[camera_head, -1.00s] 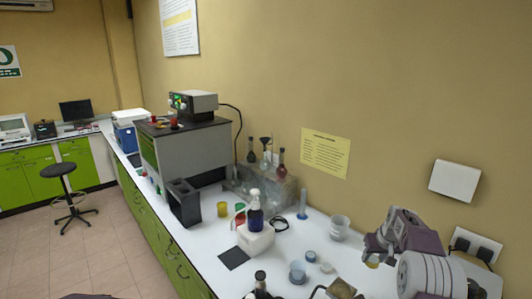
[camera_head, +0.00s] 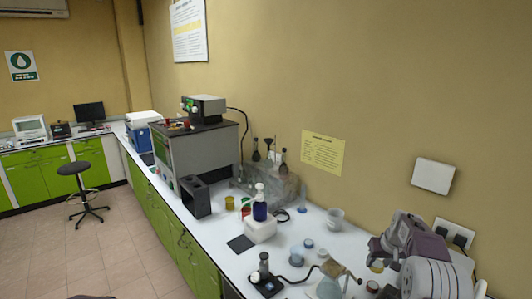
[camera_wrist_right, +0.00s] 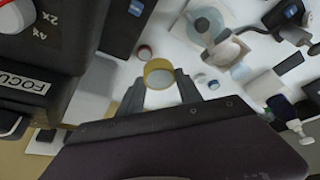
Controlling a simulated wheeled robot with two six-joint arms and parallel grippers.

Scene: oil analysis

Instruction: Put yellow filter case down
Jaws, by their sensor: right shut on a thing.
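The yellow filter case (camera_head: 376,268) is a small round ring-like piece at the lower right of the head view. My right gripper (camera_head: 374,260) is shut on it over the white bench. In the right wrist view the case (camera_wrist_right: 158,72) sits between the two fingertips of my right gripper (camera_wrist_right: 160,82). Its open round face shows pale inside. I cannot tell whether its underside touches the bench. My left gripper is not in view.
White bench (camera_head: 225,262) runs along the wall. A black device marked FOCUS (camera_wrist_right: 30,83) stands close in the wrist view. A spray bottle (camera_head: 260,205) stands farther left.

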